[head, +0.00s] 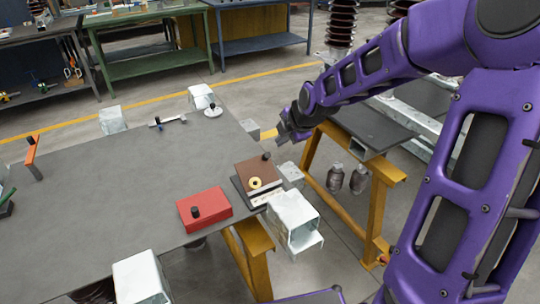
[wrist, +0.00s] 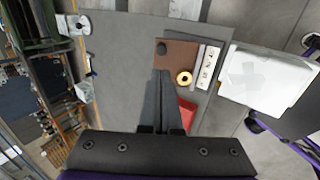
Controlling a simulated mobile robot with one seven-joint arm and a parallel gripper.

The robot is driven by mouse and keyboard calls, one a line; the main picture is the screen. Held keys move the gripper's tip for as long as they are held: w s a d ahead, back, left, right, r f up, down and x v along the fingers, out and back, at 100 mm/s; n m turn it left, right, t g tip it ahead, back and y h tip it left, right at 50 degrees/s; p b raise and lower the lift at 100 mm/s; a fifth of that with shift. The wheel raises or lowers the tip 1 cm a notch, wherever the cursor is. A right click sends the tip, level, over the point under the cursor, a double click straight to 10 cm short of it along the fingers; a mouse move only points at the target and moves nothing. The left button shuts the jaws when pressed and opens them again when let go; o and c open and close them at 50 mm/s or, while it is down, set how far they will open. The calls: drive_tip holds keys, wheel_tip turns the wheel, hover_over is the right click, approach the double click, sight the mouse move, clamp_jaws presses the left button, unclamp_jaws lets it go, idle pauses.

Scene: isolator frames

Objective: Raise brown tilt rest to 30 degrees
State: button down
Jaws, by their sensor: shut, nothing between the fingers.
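The brown tilt rest (head: 253,170) lies on a dark base near the table's right edge, with a black knob (head: 266,156) at its far right corner. A yellow ring (head: 255,183) sits on the brown plate. A white marked strip (wrist: 208,68) runs along one side; its marks are too small to read. I cannot tell the plate's exact angle, but it looks low. In the wrist view the brown plate (wrist: 174,60) lies beyond my fingertips. My gripper (head: 284,135) is shut and empty, above and beyond the rest in the head view. In the wrist view the fingers (wrist: 164,76) overlap the plate's near edge.
A red block (head: 204,210) with a black knob stands left of the brown rest. White metal blocks (head: 292,218) line the table edges. An orange handle (head: 32,152) stands at the far left. The grey table's middle (head: 120,185) is clear.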

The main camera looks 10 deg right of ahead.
sight(267, 153)
drive_tip(key=b+x, duration=0.3)
drive_tip(key=x, duration=0.7)
drive_tip(key=shift+w+f, duration=0.1)
drive_tip(key=shift+w+a+f, duration=0.2)
drive_tip(key=shift+w+a, duration=0.05)
drive_tip(key=shift+w, duration=0.15)
drive_tip(key=shift+w+f+g, duration=0.2)
drive_tip(key=shift+f+g, duration=0.1)
drive_tip(key=shift+g, duration=0.1)
drive_tip(key=shift+r, duration=0.1)
